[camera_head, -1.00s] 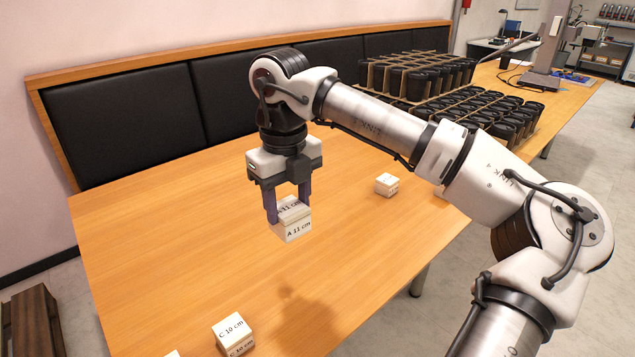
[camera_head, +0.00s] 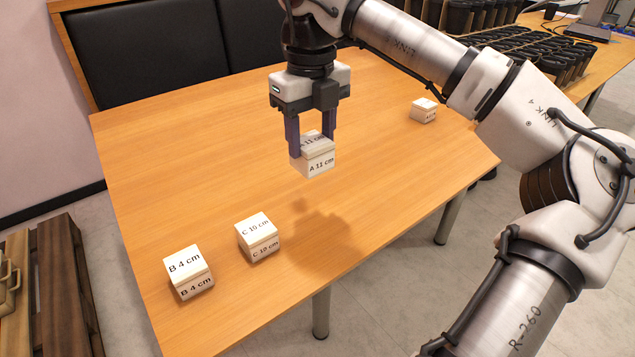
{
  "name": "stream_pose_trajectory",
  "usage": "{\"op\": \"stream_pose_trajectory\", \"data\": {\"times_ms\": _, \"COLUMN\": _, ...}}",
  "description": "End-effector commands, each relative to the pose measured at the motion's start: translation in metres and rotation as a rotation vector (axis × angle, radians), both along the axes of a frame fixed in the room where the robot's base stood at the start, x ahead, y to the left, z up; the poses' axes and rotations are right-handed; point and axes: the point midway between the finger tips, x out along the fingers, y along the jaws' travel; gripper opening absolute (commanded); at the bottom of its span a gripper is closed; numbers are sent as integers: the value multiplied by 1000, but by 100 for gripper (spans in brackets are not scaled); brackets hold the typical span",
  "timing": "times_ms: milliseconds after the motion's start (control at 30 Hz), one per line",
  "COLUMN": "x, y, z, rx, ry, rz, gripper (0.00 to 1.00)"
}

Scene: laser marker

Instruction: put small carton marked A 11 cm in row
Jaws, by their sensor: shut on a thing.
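My gripper (camera_head: 312,147) points down and is shut on the small white carton marked A 11 cm (camera_head: 319,163). The fingers cover parts of its far and left sides. The carton hangs above the wooden table (camera_head: 190,130), and a shadow lies on the table below and in front of it. The carton marked C 10 cm (camera_head: 258,238) stands on the table to the lower left of the held carton. The carton marked B 4 cm (camera_head: 188,272) stands farther left and nearer the front, with a gap between it and C.
Another small white carton (camera_head: 424,110) stands at the right side of the table, its label too small to read. Trays of black cups (camera_head: 510,55) stand at the back right. A black padded bench back (camera_head: 150,50) runs along the far side. The left middle of the table is clear.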

Motion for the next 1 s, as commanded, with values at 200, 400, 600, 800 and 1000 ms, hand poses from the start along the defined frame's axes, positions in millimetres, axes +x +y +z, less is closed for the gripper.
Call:
{"op": "stream_pose_trajectory", "data": {"times_ms": 200, "x": -1, "y": 0, "z": -56, "rx": 1, "ry": 2, "rz": 1, "gripper": 26}}
{"op": "stream_pose_trajectory", "data": {"times_ms": 400, "x": 0, "y": 0, "z": -77, "rx": 0, "ry": 0, "rz": 0, "gripper": 26}}
{"op": "stream_pose_trajectory", "data": {"times_ms": 600, "x": -1, "y": 0, "z": -97, "rx": 2, "ry": 1, "rz": -1, "gripper": 26}}
{"op": "stream_pose_trajectory", "data": {"times_ms": 800, "x": 0, "y": 0, "z": -121, "rx": 1, "ry": 0, "rz": 0, "gripper": 26}}
{"op": "stream_pose_trajectory", "data": {"times_ms": 1000, "x": 0, "y": 0, "z": -120, "rx": 0, "ry": -1, "rz": -1, "gripper": 26}}
